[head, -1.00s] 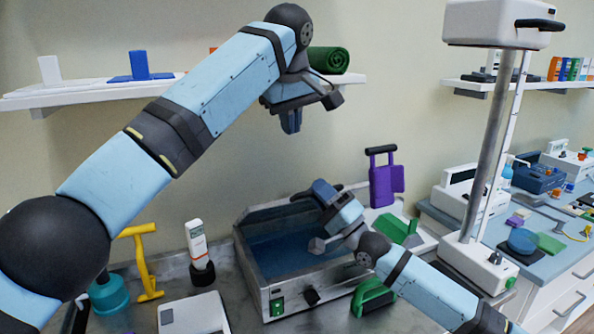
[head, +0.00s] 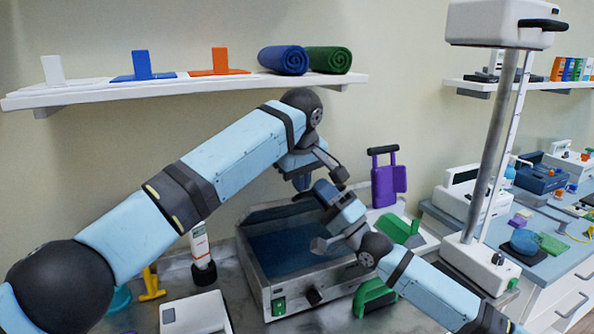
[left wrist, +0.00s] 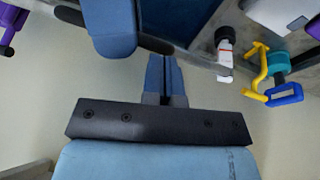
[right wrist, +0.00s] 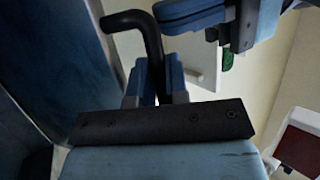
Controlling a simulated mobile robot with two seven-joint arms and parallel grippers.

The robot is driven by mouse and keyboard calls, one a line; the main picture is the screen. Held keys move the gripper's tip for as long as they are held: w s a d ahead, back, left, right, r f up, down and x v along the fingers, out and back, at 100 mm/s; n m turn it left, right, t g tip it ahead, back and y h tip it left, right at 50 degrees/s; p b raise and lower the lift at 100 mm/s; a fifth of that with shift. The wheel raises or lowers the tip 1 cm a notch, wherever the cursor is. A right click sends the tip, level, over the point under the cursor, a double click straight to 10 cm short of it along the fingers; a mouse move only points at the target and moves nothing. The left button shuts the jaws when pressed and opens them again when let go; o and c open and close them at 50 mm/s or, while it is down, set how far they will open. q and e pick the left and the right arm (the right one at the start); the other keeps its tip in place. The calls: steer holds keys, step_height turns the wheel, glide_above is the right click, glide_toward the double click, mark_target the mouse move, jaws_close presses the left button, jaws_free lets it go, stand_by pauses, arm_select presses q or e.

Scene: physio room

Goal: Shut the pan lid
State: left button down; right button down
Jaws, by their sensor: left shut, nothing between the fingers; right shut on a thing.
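The pan (head: 345,284) is a grey metal tank on the counter, with blue inside, a green switch and a black knob on its front. A raised grey panel (head: 268,216) stands along its back edge; I cannot tell for sure that it is the lid. My right gripper (head: 324,190) is over the pan's back right. In the right wrist view it is shut on a black bent handle (right wrist: 140,22). My left gripper (head: 302,184) is shut and empty, close to the right gripper; its blue fingers show in the left wrist view (left wrist: 165,78).
A shelf (head: 190,88) above holds stands and rolled towels (head: 283,60). A white bottle (head: 201,247), a yellow tool (head: 152,284) and a white box (head: 196,315) are left of the pan. Green blocks (head: 402,230), a purple item (head: 388,182) and a metal column (head: 489,140) are right.

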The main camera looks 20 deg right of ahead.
arm_select(q)
steer(key=shift+s+f+t, duration=0.3)
steer(key=shift+f, duration=0.1)
arm_select(e)
steer(key=shift+s+r, duration=0.1)
arm_select(q)
steer(key=shift+s+f+t, duration=0.35)
steer(key=shift+s+t, duration=0.05)
steer(key=shift+s, duration=0.05)
arm_select(e)
steer(key=shift+r, duration=0.1)
steer(key=c, duration=1.1)
jaws_free()
steer(key=shift+r, duration=0.1)
steer(key=shift+c, duration=0.2)
arm_select(q)
steer(key=shift+w, duration=0.1)
arm_select(e)
steer(key=shift+f, duration=0.2)
